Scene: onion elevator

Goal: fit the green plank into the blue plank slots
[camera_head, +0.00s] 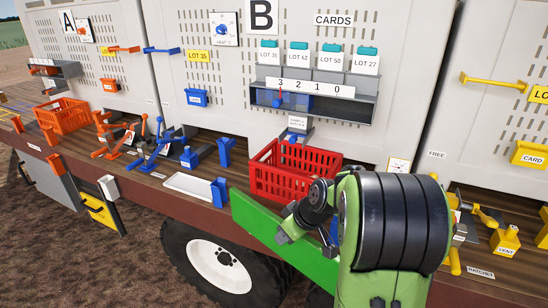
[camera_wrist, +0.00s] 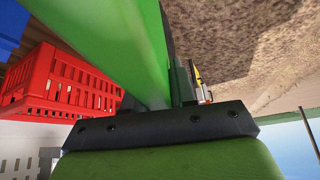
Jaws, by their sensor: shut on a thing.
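The green plank (camera_head: 268,235) is held on its long edge along the front of the wooden deck. Its left end is just right of the left blue slot post (camera_head: 219,193); I cannot tell whether they touch. A second blue piece (camera_head: 333,232), likely the other slot, shows partly behind my arm. My gripper (camera_head: 291,222) is shut on the plank toward its right part, and my wrist hides the right end. In the wrist view the green plank (camera_wrist: 115,40) runs up and left from my gripper (camera_wrist: 178,88).
A red crate (camera_head: 283,178) stands on the deck right behind the plank; it also shows in the wrist view (camera_wrist: 60,85). A white tray (camera_head: 188,186) lies left of the left post. Orange and blue tools fill the deck further left, yellow ones the right. A wheel (camera_head: 220,265) is below.

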